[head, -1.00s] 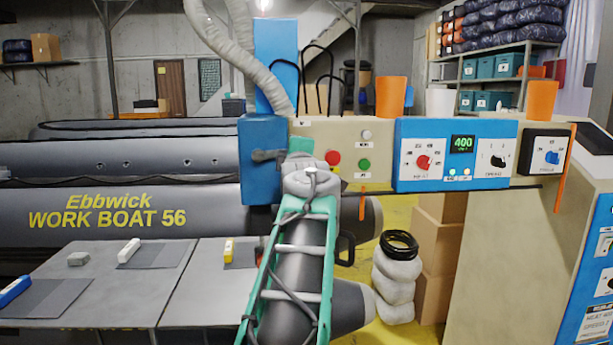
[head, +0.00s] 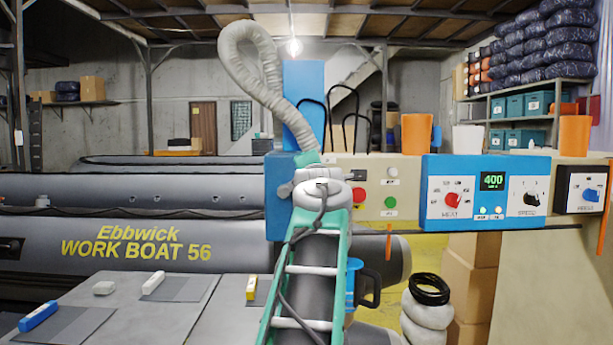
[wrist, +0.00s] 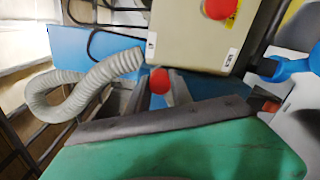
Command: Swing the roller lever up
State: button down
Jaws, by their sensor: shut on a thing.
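My gripper (head: 307,160) is at the front of the blue box (head: 278,218) at the left end of the machine in the head view. In the wrist view, its grey fingers (wrist: 158,92) stand close on both sides of a red knob (wrist: 160,80), which looks like the end of the roller lever. My gripper appears shut on it. In the head view a grey stub (head: 285,189), perhaps part of the lever, shows left of my wrist. My wrist and arm hide most of the lever there, so its angle cannot be told.
Right of my gripper are a red button (head: 359,195), a green button (head: 390,202) and the blue heat panel (head: 470,195). A ribbed hose (head: 250,60) rises above the box. The grey boat (head: 150,245) lies behind the table (head: 180,310) at left.

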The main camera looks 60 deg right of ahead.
jog(key=shift+r, duration=0.15)
jog(key=c, duration=1.6)
grip_release()
jog(key=o, duration=0.5)
jog(key=shift+c, duration=0.2)
jog(key=b+v, duration=0.1)
jog(key=v, duration=0.7)
jog(key=shift+b, duration=0.3)
jog(key=shift+w+d, duration=0.1)
